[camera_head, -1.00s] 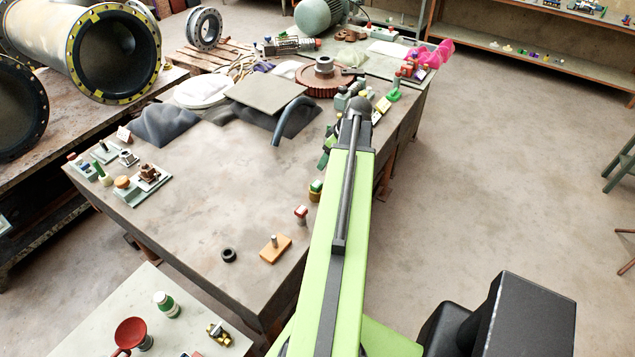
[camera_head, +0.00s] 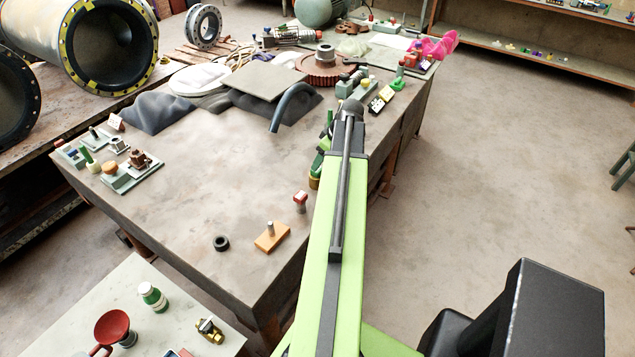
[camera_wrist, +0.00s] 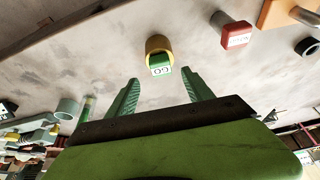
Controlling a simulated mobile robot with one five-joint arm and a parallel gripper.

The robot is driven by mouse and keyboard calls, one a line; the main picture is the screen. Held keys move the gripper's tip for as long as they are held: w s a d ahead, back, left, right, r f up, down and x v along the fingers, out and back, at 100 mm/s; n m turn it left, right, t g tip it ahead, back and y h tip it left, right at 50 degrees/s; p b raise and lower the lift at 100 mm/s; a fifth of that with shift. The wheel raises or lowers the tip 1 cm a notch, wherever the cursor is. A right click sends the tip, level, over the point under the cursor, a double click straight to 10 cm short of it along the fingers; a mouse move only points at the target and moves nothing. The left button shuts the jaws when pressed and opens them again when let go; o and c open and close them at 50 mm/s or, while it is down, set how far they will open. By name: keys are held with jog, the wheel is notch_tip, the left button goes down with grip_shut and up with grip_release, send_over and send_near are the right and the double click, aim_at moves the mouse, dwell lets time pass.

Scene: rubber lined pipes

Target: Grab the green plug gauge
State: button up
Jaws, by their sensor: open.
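The green plug gauge, a green block marked "GO" with a brass-yellow round part, shows in the wrist view (camera_wrist: 160,65). It sits on the table just beyond my fingertips, roughly centred between them. My gripper (camera_wrist: 160,80) is open and empty, with one green finger on each side of the gap. In the head view my arm hides much of this spot; the gauge's brass part (camera_head: 314,183) shows at the arm's left edge, near the table's right side.
A red block (camera_head: 300,198), an orange block with a pin (camera_head: 271,237) and a dark ring (camera_head: 221,243) lie nearby on the table (camera_head: 200,190). A curved grey pipe (camera_head: 291,101) and several gauges stand farther back. The table's middle is clear.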

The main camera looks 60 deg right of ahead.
aim_at(317, 177)
jog(key=b+x, duration=0.5)
jog(key=shift+a+f, duration=0.1)
jog(key=shift+f, duration=0.1)
jog(key=shift+r, duration=0.2)
grip_shut()
